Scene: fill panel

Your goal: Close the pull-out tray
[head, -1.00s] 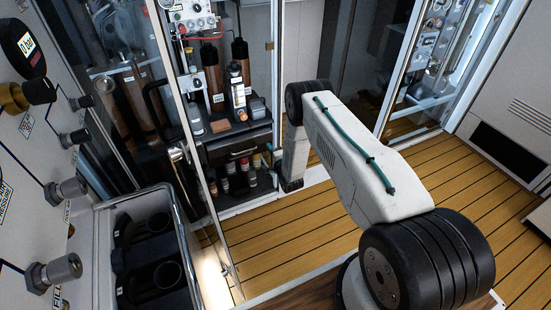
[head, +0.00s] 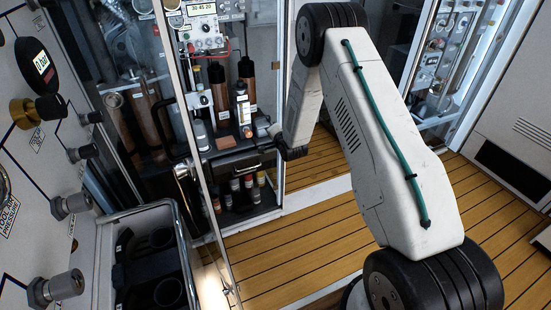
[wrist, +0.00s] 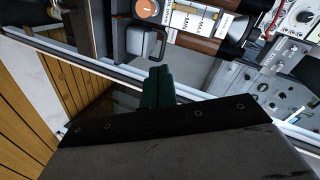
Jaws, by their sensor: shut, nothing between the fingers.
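The dark pull-out tray (head: 230,165), with a bar handle on its front, is in the cabinet at the centre left of the head view. How far it stands out is hard to tell. My gripper shows in the wrist view (wrist: 157,88) as dark green fingers, shut with nothing between them. It is at the tray's right side in the head view, where my wrist hides the fingertips. In the wrist view the fingers point towards a grey container with a handle (wrist: 146,42); contact cannot be told.
Bottles, including a white-labelled one (head: 243,105), stand above the tray. Several small jars (head: 247,182) stand below it. A glass door with a metal frame (head: 208,190) is to the left. Wooden floor (head: 300,240) lies open in front. A grey bin (head: 110,225) stands at the lower left.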

